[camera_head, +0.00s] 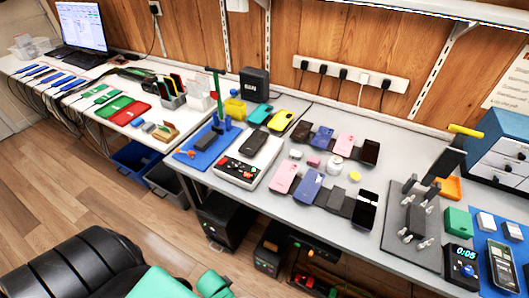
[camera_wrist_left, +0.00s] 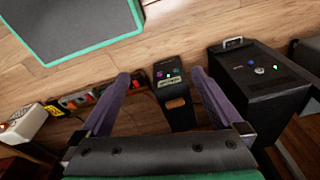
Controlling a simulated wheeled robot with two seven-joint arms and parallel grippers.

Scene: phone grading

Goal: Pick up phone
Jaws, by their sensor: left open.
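Several phones lie on the grey bench. Near its front are a pink phone (camera_head: 284,177), a blue phone (camera_head: 308,186) and a black phone (camera_head: 366,210). Behind them are another pink phone (camera_head: 344,145) and a dark blue phone (camera_head: 322,137). A dark phone (camera_head: 253,143) lies on a white device with red parts (camera_head: 236,171). A yellow phone or case (camera_head: 281,123) and a teal one (camera_head: 260,114) lie near the wall. My left gripper (camera_wrist_left: 163,76) is open and empty in the left wrist view, over the floor, with no phone between its fingers.
A dark fixture plate (camera_head: 397,236), a timer (camera_head: 462,268) and a blue drawer unit (camera_head: 500,150) crowd the bench's right. Black boxes (camera_head: 226,220) stand below; the wrist view shows one box (camera_wrist_left: 262,85). A laptop (camera_head: 82,28) is far left. Wood floor (camera_head: 60,190) is open.

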